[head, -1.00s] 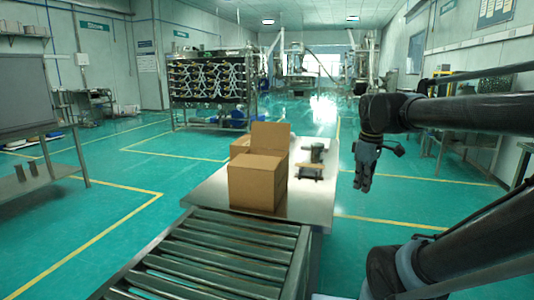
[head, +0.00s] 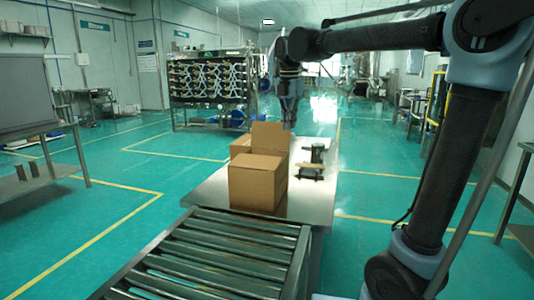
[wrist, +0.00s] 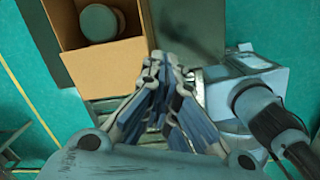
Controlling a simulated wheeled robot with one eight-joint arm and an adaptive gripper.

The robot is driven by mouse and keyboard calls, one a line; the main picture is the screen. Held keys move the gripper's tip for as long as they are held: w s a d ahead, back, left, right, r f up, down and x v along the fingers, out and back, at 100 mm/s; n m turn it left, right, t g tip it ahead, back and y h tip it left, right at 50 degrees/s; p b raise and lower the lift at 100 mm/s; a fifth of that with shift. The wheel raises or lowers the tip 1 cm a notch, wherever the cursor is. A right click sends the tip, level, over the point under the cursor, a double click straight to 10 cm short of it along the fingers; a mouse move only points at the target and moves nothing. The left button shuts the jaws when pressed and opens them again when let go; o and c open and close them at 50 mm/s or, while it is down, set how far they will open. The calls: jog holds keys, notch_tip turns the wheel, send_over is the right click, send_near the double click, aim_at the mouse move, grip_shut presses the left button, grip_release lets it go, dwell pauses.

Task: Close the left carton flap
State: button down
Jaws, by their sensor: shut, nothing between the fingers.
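The brown carton (head: 256,188) stands on the metal table. A flap (head: 270,137) stands upright at its far side, and another brown panel (head: 239,147) shows at the far left. The wrist view shows an open carton (wrist: 112,66) at the upper left with a round grey-green object (wrist: 98,22) inside. My gripper (head: 290,124) points down at the right end of the upright flap. Its fingers (wrist: 168,62) are together and empty, beside the carton in the wrist view. I cannot tell whether it touches the flap.
A roller conveyor (head: 215,258) meets the near end of the metal table (head: 318,202). A small dark device (head: 313,158) stands right of the carton. A rack (head: 212,85) stands behind on the left.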

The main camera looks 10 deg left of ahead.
jog(key=a+r+n, duration=0.2)
jog(key=a+n, duration=0.2)
jog(key=a, duration=0.4)
send_near(268, 158)
jog(key=shift+n, duration=0.3)
jog(key=f, duration=0.7)
jog(key=shift+w, duration=0.25)
jog(key=shift+w+f, duration=0.15)
jog(key=shift+f, duration=0.65)
jog(key=shift+s+d, duration=0.1)
jog(key=shift+s, duration=0.15)
